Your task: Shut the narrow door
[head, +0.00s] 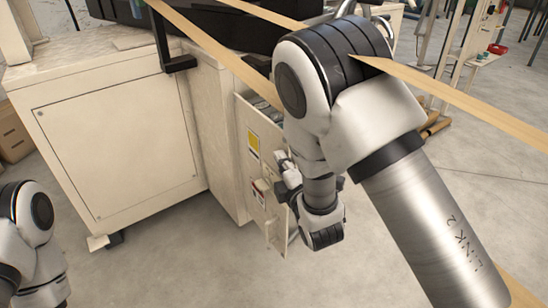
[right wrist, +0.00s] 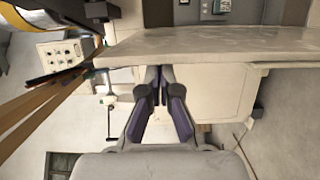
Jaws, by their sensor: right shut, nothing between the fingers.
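The narrow door (head: 254,143) is a cream panel with yellow and white labels on the side of the machine cabinet. It stands ajar, with part of the cabinet's inside showing behind its top. My right gripper (head: 287,172) is shut and empty at the door's outer face, partly hidden by my own wrist. In the right wrist view the shut fingertips (right wrist: 157,70) are at the lower edge of a pale panel that looks like the door (right wrist: 215,43). I cannot tell whether they touch it. My left gripper is out of view; only part of that arm shows at lower left.
The cream machine cabinet (head: 115,150) fills the left. Tan strips (head: 215,55) run diagonally above it and past my right arm. Cardboard boxes (head: 13,132) stand at far left. The grey floor (head: 190,255) in front is clear. A frame stands at back right.

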